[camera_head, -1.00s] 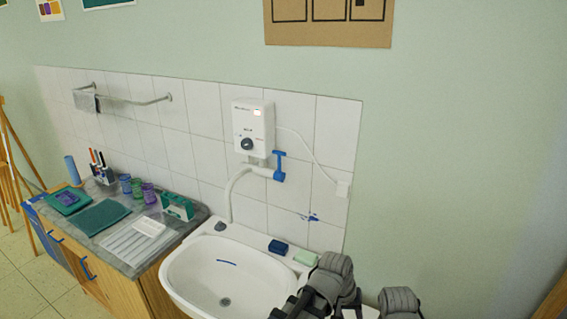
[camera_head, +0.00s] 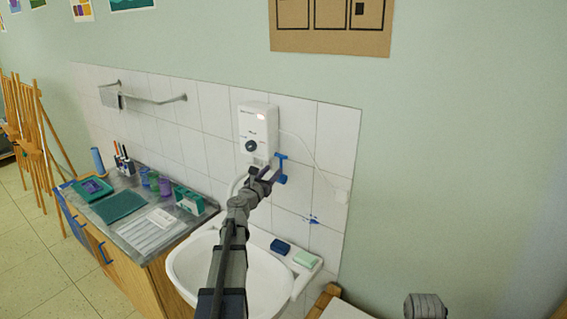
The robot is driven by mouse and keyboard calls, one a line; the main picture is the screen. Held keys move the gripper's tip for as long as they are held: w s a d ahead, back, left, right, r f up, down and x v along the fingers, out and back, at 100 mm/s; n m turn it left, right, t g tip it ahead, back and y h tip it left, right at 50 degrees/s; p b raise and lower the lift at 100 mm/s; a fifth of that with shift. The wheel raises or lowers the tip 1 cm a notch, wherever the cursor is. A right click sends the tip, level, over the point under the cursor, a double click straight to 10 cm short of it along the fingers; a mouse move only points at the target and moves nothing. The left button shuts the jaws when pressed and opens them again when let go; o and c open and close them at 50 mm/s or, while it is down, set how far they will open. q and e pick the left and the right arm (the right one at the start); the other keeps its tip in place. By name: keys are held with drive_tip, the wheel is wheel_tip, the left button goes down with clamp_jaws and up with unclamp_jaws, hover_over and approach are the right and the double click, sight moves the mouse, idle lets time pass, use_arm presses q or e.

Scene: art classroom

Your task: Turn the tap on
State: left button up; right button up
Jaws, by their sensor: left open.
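The tap's blue handle (camera_head: 281,168) stands on the wall below the white water heater (camera_head: 258,131). The tap's white curved spout (camera_head: 237,184) is mostly hidden behind my left arm. My left gripper (camera_head: 268,174) is open, raised over the sink, and its fingertips are just left of the blue handle. I cannot tell whether they touch it. The white sink (camera_head: 268,284) lies below, partly covered by my arm. My right gripper is not clearly in view; only a grey link of my own shows at the bottom right.
A dark blue soap (camera_head: 280,246) and a pale green soap (camera_head: 305,259) rest on the sink's rim. A counter with a white drying rack (camera_head: 150,231), jars and a green box (camera_head: 189,201) stands left of the sink. A towel rail (camera_head: 155,99) is on the tiles.

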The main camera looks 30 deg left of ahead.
sight(281, 162)
use_arm(q)
drive_tip(key=w, duration=0.8)
drive_tip(key=shift+a, duration=0.4)
drive_tip(key=shift+s, duration=0.1)
clamp_jaws()
idle(0.9)
